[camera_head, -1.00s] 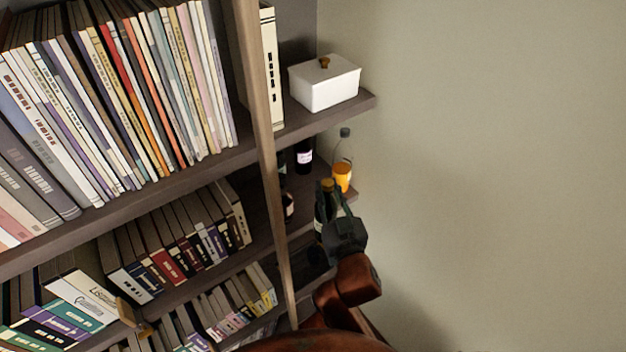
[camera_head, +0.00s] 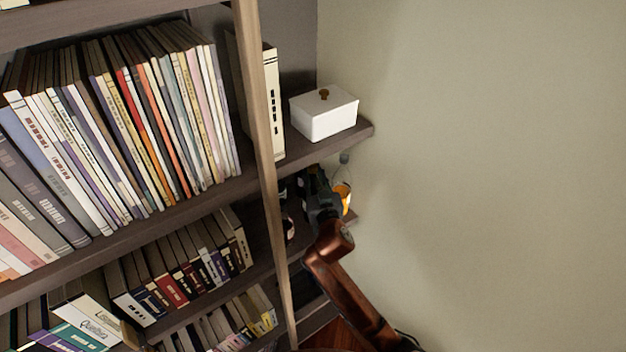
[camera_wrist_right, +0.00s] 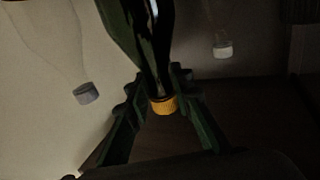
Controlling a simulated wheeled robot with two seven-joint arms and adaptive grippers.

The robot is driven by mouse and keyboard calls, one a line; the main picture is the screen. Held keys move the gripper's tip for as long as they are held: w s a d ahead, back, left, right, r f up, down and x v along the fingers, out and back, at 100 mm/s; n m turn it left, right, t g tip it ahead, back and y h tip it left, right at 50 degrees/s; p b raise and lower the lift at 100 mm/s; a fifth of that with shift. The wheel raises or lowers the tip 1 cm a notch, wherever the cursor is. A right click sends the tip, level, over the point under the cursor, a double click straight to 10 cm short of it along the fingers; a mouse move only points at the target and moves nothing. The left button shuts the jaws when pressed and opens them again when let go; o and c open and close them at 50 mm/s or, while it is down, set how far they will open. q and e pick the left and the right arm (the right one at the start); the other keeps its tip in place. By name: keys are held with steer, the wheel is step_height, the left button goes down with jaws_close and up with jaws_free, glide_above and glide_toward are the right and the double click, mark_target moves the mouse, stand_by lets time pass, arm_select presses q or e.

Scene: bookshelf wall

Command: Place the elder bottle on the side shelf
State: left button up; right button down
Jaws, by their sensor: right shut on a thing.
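My right gripper (camera_head: 314,186) is at the narrow side shelf right of the upright post. It is shut on a dark bottle with a yellow cap; the cap (camera_wrist_right: 162,105) and dark glass show between the fingers in the right wrist view. I cannot read its label, and the gripper mostly hides it in the head view. The side shelf (camera_head: 350,218) shows only at its right end. A clear bottle with orange contents (camera_head: 346,197) stands just right of the gripper, partly hidden. My left gripper is not in view.
A white lidded box (camera_head: 325,115) sits on the shelf board above. The wooden post (camera_head: 268,160) is close left of the gripper. A dark bottle (camera_head: 290,227) shows beside the post. Grey-capped (camera_wrist_right: 86,94) and white-capped (camera_wrist_right: 222,50) clear bottles flank the held one in the wrist view.

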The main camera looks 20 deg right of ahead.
mark_target(314, 186)
steer(key=shift+f, duration=1.55)
steer(key=shift+f, duration=0.2)
steer(key=c, duration=1.7)
jaws_free()
steer(key=shift+s+f, duration=0.1)
